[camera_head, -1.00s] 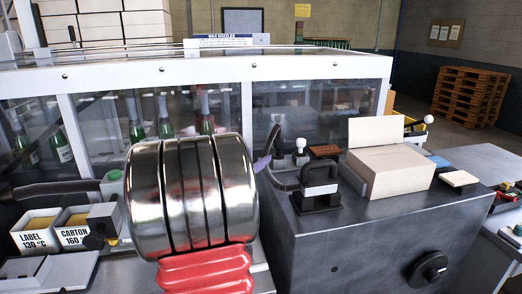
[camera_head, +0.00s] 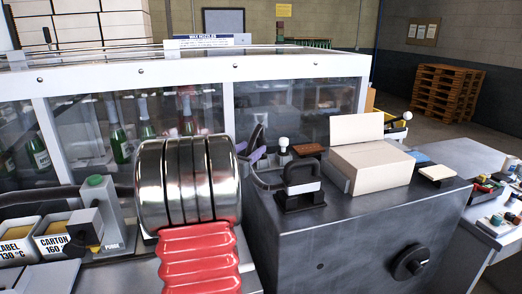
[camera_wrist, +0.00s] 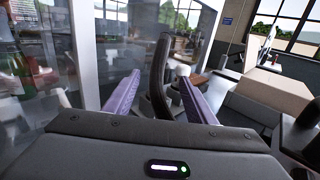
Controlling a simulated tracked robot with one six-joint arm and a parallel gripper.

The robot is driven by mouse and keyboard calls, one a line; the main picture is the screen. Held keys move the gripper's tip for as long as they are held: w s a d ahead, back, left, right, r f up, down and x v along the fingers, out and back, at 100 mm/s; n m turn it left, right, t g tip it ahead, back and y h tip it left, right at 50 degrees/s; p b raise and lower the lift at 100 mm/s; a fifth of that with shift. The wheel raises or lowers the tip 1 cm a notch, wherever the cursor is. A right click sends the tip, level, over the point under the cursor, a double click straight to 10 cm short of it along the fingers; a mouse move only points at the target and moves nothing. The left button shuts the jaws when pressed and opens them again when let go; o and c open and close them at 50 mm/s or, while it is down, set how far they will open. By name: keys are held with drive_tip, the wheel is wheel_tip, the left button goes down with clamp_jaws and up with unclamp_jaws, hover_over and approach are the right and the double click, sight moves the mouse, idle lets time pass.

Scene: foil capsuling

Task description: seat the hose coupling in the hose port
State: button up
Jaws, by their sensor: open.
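My gripper (camera_head: 251,152) is open; its purple fingers partly show beside the chrome cylinder in the head view. In the wrist view my gripper (camera_wrist: 159,77) has its two fingers apart, with a dark, curved, upright piece (camera_wrist: 157,70) between or just beyond them, gaps showing on both sides. It looks like hose, but I cannot tell whether it is the coupling. In the head view a black curved hose (camera_head: 258,179) runs beside a black bracket-like fitting (camera_head: 302,182) on the grey cabinet. I cannot make out the hose port for certain.
The grey cabinet (camera_head: 335,235) carries an open cream box (camera_head: 372,167) and a white-knobbed lever (camera_head: 284,146). A glazed enclosure (camera_head: 290,105) with green bottles stands behind. At left are a green-knobbed unit (camera_head: 103,205) and labelled bins (camera_head: 50,238).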

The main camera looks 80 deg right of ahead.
sight(259, 142)
drive_tip(key=shift+x, duration=1.3)
drive_tip(key=shift+x, duration=2.6)
drive_tip(key=shift+c, duration=0.3)
drive_tip(key=shift+r, duration=0.1)
drive_tip(key=c, duration=1.2)
drive_tip(key=shift+o, duration=0.2)
wheel_tip(259, 142, up, 10)
